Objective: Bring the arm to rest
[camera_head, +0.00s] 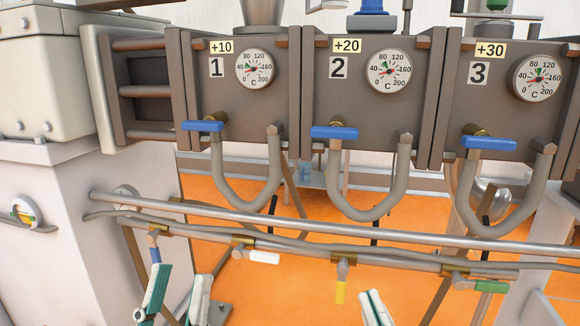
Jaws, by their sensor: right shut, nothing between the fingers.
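My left gripper (183,273) shows at the bottom left of the head view. Its two green-and-white fingers point up and stand apart, with nothing seen between them. It is below the pipes, close to the valve with a blue handle (155,255). My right gripper (372,296) shows at the bottom, right of the middle. Its fingers are together and empty, below and right of the valve with a yellow handle (340,292). Both grippers appear apart from the valves. The rest of both arms is below the picture.
Barrel sections 1 (237,105), 2 (340,100) and 3 (460,110) carry dials and blue-handled valves (333,133). A long pipe (330,228) crosses in front. White (264,257) and green (491,286) valve handles hang below it. Orange floor (300,300) shows between the grippers.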

